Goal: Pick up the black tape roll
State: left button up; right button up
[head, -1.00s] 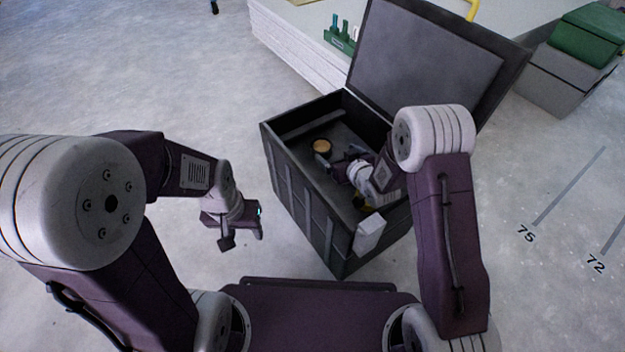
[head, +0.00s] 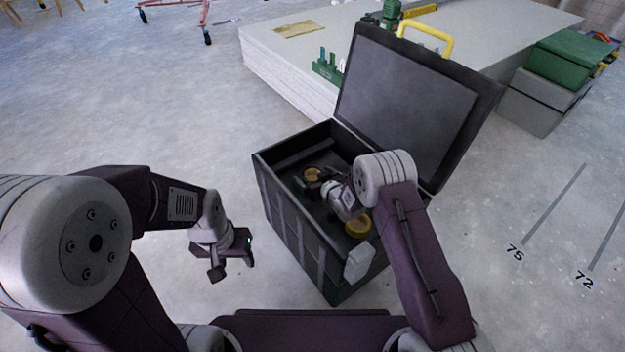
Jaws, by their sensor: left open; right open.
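A dark roll with a tan top (head: 312,173), likely the black tape roll, lies in the open black box towards its back left. My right gripper (head: 315,181) is inside the box, open, its fingers right at the roll and partly covering it. I cannot tell whether the fingers touch it. A yellow ring-shaped roll (head: 358,229) lies in the box's front right, below my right arm. My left gripper (head: 231,262) is open and empty, left of the box above the floor.
The black box (head: 300,232) has its lid (head: 405,105) raised at the back. Behind stands a stack of pale panels (head: 285,65) with a green holder (head: 328,68) on it. Grey and green cases (head: 545,95) stand at the right.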

jog(key=shift+w+a+f, duration=0.2)
jog(key=shift+w+f, duration=0.25)
jog(key=shift+f, duration=0.05)
jog(key=shift+w+r, duration=0.1)
jog(key=shift+r, duration=0.15)
jog(key=c, duration=1.4)
